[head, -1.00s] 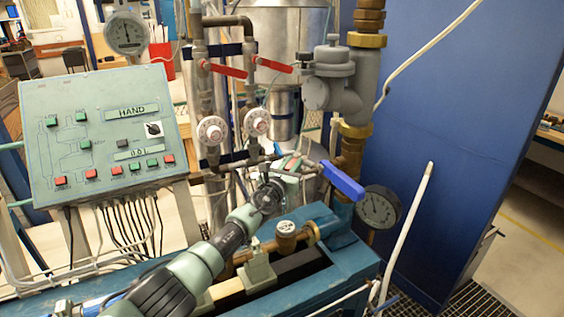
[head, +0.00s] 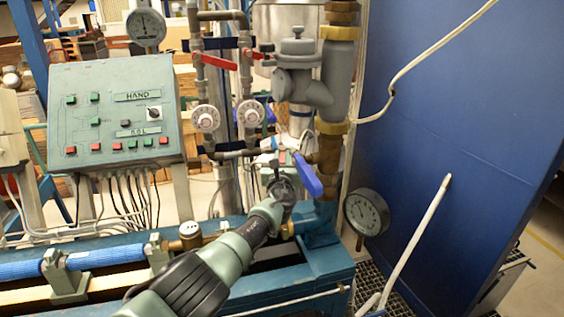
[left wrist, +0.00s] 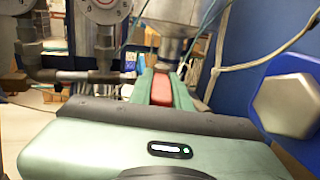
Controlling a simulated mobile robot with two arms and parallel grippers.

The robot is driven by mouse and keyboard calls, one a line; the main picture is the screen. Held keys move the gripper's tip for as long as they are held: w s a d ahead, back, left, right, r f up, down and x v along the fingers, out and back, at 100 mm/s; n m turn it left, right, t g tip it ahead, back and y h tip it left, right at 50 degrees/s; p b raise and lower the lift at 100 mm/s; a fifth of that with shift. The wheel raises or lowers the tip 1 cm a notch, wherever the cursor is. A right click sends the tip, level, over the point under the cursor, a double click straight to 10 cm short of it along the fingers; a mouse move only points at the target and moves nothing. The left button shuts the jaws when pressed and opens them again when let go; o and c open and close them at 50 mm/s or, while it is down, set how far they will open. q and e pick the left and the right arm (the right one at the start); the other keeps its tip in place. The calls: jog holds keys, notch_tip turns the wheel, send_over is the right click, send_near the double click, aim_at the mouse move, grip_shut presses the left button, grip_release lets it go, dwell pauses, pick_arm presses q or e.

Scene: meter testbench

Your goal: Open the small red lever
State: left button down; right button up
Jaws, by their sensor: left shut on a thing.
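My left gripper (head: 280,154) is beside the pipework at the middle of the head view, just left of the blue lever (head: 309,177). Its green fingers are shut on the small red lever, which is mostly hidden in the head view. In the left wrist view the small red lever (left wrist: 162,90) shows as a red strip between the two fingers, below a grey metal fitting. My right gripper is in neither view.
Larger red levers (head: 214,60) sit on the pipes above two white dials (head: 206,118). A control panel (head: 115,112) stands left. A pressure gauge (head: 366,212) and a blue wall (head: 450,120) are right. A blue-green bench frame (head: 325,268) lies below.

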pick_arm(q)
jog(key=shift+r+n+y, duration=0.1)
jog(key=shift+n+y, duration=0.2)
jog(key=shift+y, duration=0.2)
jog(key=shift+d, duration=0.15)
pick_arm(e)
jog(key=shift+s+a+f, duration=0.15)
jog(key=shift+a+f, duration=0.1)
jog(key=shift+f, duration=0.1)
pick_arm(q)
jog(key=c, duration=1.3)
grip_release()
